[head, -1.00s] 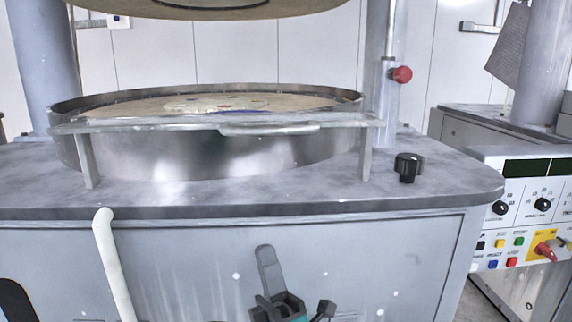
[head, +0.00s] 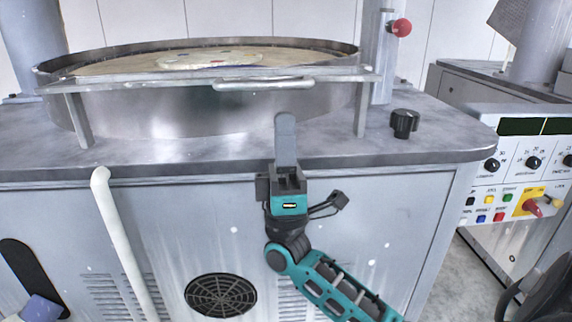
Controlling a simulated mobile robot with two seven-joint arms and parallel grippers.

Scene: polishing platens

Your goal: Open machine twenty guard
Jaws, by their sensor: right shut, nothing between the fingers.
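The guard (head: 150,79) is a grey metal bar on two posts across the front of the round polishing basin (head: 200,105). A handle (head: 262,85) sticks out from the bar right of its middle. My right gripper (head: 285,118) is shut and empty, pointing up just below the handle, in front of the basin wall. A gap shows between its fingertips and the handle; I cannot tell the depth between them. My left gripper is not in view.
A black knob (head: 404,123) stands on the worktop (head: 440,140) right of the guard. A red ball-ended lever (head: 401,27) is behind it. A control panel (head: 520,170) with dials and coloured buttons is at the right. A white pipe (head: 120,230) runs down the cabinet front.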

